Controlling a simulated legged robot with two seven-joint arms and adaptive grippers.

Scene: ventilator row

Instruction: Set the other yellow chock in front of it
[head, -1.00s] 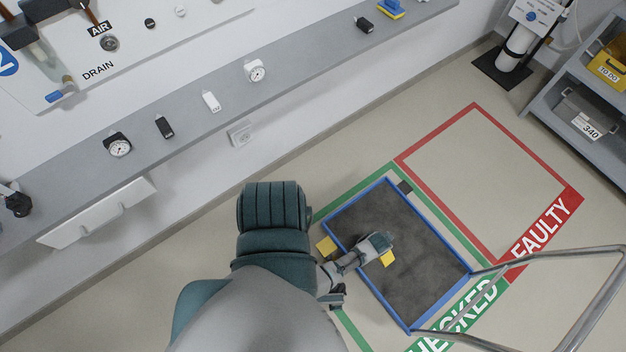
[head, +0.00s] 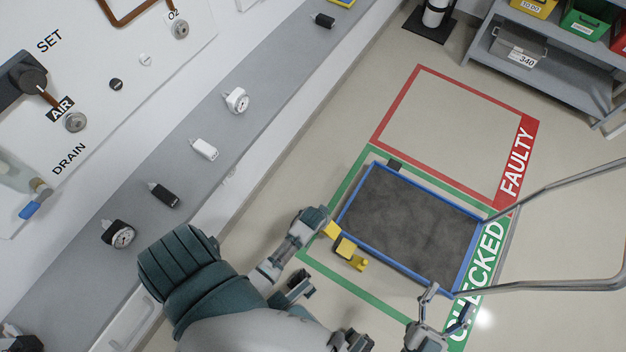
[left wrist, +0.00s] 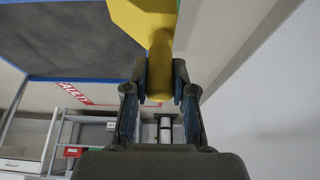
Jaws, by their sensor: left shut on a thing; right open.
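My left gripper (head: 316,220) is shut on a yellow chock (head: 331,229), just outside the left corner of the blue-rimmed cart deck (head: 400,271). In the left wrist view the fingers (left wrist: 158,85) close on the chock's narrow handle, and its wider yellow body (left wrist: 145,18) is at the top. Another yellow chock (head: 347,248) with a knob-like end is on the floor beside the deck's lower left edge, close to the held one in the picture. I cannot tell whether the two touch. My right gripper (head: 447,307) is open and empty near the deck's lower right corner.
The deck stands in the green CHECKED outline (head: 479,268); the red FAULTY outline (head: 408,98) beyond it is empty. Metal rails (head: 560,285) rise at right. A wall ledge (head: 218,115) with gauges runs along the left. A grey shelf (head: 560,85) is at upper right.

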